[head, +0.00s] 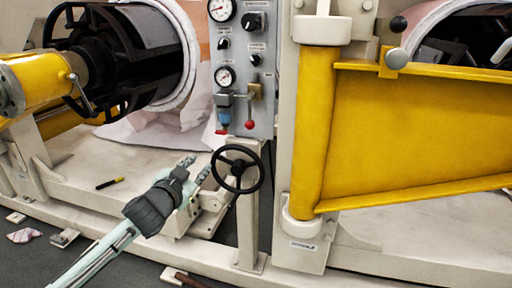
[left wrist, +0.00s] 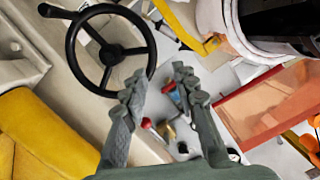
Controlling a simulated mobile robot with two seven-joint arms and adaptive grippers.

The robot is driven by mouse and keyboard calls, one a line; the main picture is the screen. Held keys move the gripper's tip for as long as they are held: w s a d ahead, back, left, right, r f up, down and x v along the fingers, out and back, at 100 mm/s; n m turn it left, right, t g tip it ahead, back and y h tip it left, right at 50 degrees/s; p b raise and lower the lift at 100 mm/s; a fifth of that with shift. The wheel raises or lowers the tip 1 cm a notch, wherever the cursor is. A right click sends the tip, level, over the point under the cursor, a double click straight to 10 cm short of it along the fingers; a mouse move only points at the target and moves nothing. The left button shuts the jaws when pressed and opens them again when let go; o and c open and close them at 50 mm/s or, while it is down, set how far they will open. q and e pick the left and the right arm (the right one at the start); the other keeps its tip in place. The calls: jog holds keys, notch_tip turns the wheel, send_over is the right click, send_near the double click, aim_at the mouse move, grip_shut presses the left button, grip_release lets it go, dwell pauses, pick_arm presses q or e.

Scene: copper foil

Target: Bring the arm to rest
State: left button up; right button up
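My left gripper (head: 196,167) is in the middle of the head view, at the end of my pale arm that comes in from the lower left. Its two dark grey fingers are apart and nothing shows between them. In the left wrist view the open fingers (left wrist: 160,86) point toward the machine. A black handwheel (head: 238,169) is just right of the fingertips in the head view. The handwheel also shows at the upper left of the left wrist view (left wrist: 110,50). Whether the fingers touch it I cannot tell. My right gripper is not in view.
A grey gauge panel (head: 242,100) with a red knob stands behind the handwheel. A yellow beam (head: 415,135) fills the right side. A black drum (head: 140,50) and yellow cylinder (head: 40,82) are at left. A marker (head: 110,183) lies on the pale base. Dark floor shows at lower left.

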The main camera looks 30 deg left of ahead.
pick_arm(q)
jog(key=s+d+f+g+p, duration=0.1)
jog(key=s+d+f+g, duration=0.15)
jog(key=f, duration=0.45)
jog(key=s+d+f+g+h, duration=0.1)
jog(key=s+d+f+g, duration=0.1)
jog(key=s+f, duration=0.35)
jog(key=s+d+f+g+p, duration=0.1)
jog(key=s+d+f+g, duration=0.1)
jog(key=f, duration=0.6)
jog(key=s+d+f+g+h+p, duration=0.1)
jog(key=s+d+f+g, duration=0.4)
jog(key=s+d+f, duration=0.6)
jog(key=shift+s+d+f+g+h, duration=0.35)
jog(key=shift+s+f+h, duration=0.1)
jog(key=shift+s+h, duration=0.4)
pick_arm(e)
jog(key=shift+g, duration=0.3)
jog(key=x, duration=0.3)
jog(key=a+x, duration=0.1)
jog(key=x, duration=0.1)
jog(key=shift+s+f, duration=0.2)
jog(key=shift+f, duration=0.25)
